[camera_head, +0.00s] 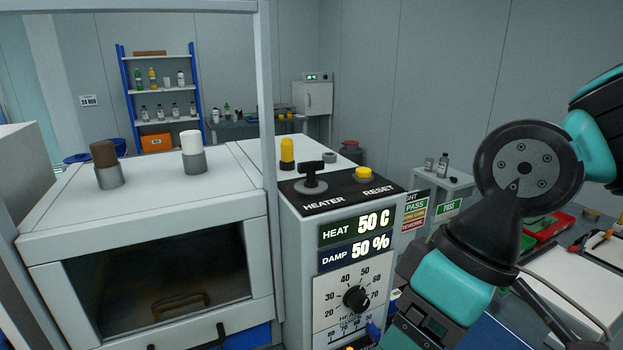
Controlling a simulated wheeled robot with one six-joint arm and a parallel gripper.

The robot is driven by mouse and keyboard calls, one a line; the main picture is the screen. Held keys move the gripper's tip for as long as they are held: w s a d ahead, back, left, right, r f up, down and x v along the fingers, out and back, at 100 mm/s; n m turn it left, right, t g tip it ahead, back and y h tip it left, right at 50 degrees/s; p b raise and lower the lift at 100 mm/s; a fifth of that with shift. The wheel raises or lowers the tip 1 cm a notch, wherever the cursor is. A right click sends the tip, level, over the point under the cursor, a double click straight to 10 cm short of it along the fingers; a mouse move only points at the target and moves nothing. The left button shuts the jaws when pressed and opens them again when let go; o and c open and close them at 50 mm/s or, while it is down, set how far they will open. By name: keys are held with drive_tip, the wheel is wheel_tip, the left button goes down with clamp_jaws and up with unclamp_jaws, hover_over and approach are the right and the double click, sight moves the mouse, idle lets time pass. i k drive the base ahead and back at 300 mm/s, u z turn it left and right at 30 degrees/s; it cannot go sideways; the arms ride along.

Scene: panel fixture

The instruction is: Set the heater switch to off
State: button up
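The heater switch (312,177) is a black handle on a round grey base, on the black top panel (335,190) of the control box. The word HEATER is printed in front of it. The handle's bar lies roughly left to right in the picture. I see no on or off marks, so I cannot tell its setting. My teal and black arm is at the right, apart from the switch. My gripper's fingers do not show.
A yellow RESET button (364,174) sits right of the switch, and a yellow-topped post (287,153) stands behind it. A pale upright frame post (265,110) stands just left. Displays (358,227) read HEAT 50 C and DAMP 50 %. A black dial (355,299) is below.

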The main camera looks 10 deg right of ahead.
sight(309, 169)
drive_tip(key=k, duration=1.3)
drive_tip(key=u, duration=0.65)
drive_tip(key=i, duration=1.3)
drive_tip(key=z, duration=0.2)
